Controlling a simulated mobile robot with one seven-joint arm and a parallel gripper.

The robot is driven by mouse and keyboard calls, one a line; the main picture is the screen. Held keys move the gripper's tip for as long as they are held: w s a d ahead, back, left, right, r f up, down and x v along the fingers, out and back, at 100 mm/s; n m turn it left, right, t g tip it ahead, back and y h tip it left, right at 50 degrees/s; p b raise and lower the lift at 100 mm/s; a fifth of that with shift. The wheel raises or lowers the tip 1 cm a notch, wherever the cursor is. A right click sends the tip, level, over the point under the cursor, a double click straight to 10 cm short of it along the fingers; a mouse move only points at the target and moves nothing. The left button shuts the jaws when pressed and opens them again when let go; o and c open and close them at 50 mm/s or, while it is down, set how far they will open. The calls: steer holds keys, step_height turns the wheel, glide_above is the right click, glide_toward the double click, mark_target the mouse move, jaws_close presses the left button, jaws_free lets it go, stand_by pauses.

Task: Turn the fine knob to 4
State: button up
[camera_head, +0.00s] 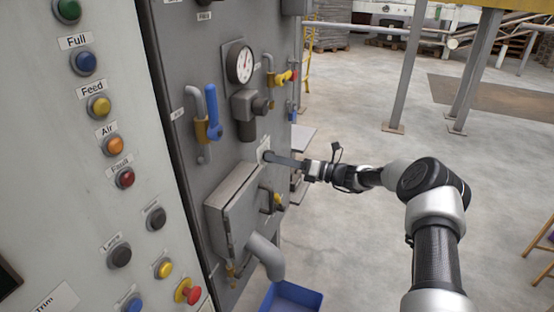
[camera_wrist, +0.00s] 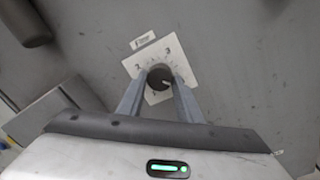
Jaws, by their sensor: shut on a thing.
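The fine knob (camera_wrist: 156,74) is small, dark and round, at the centre of a square white dial plate (camera_wrist: 138,66) on the grey panel. A small label is above the plate. The figures 2 and 3 show at the plate's upper left and upper right, and a 1 shows at lower left. A 4 cannot be made out; the right finger covers that side. A light mark shows on the knob's lower right. My gripper (camera_wrist: 160,79) is shut on the knob, one finger each side. In the head view, my gripper (camera_head: 283,161) reaches the plate (camera_head: 263,149) from the right.
A pressure gauge (camera_head: 240,62) and a blue-handled valve (camera_head: 212,112) are above and left of the knob. A grey box (camera_head: 233,207) juts out below, with a pipe (camera_head: 267,256) and a blue bin (camera_head: 293,298) under it. Open floor lies to the right.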

stand_by(0.4)
steer(key=o, duration=1)
steer(key=shift+o, duration=0.2)
steer(key=v, duration=1.7)
steer(key=shift+d, duration=0.25)
